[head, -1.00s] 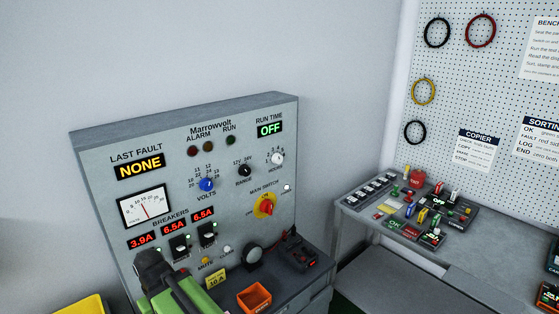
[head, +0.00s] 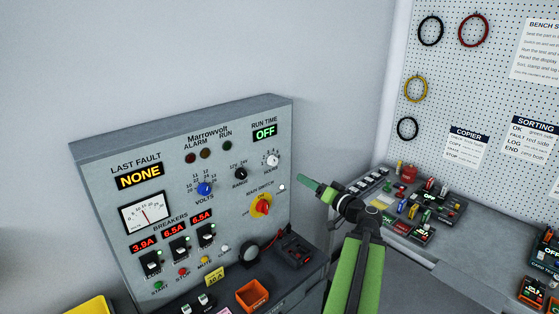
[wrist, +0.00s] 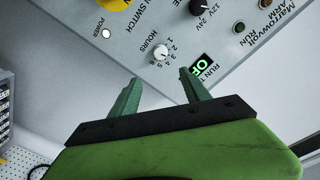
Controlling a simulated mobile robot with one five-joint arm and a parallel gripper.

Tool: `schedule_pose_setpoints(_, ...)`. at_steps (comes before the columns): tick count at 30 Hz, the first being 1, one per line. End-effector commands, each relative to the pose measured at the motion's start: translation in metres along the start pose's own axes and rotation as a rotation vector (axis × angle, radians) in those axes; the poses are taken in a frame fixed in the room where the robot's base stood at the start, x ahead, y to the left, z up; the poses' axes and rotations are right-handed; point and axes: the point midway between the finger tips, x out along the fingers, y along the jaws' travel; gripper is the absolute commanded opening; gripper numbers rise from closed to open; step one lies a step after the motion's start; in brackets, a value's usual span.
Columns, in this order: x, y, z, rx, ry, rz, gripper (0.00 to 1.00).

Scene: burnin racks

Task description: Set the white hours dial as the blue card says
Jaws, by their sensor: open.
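The white hours dial (head: 272,160) is a small round knob at the right of the grey Marrowvolt panel (head: 120,150), under the green RUN TIME display reading OFF (head: 264,132). In the wrist view the dial (wrist: 161,52) lies beyond and between the fingertips, with numbers around it. My gripper (head: 309,190) is green, to the right of the panel and lower than the dial. In the wrist view its two fingers (wrist: 158,78) are apart with nothing between them. I cannot make out a blue card in these frames.
The red and yellow main switch (head: 262,206) and a white power button (head: 282,187) sit below the dial. An orange bin (head: 252,295) is on the ledge. A bench with small parts (head: 420,205) stands at right.

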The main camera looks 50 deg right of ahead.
Motion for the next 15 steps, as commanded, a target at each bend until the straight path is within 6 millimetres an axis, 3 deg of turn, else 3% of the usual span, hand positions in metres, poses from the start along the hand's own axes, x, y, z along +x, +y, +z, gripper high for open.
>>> schedule_pose_setpoints(4,0.002,0.001,-0.001,0.000,0.006,0.001,0.55)
schedule_pose_setpoints(8,0.018,-0.003,0.002,0.000,0.009,0.007,0.55)
schedule_pose_setpoints(15,0.078,-0.002,0.002,0.001,0.009,0.007,0.55)
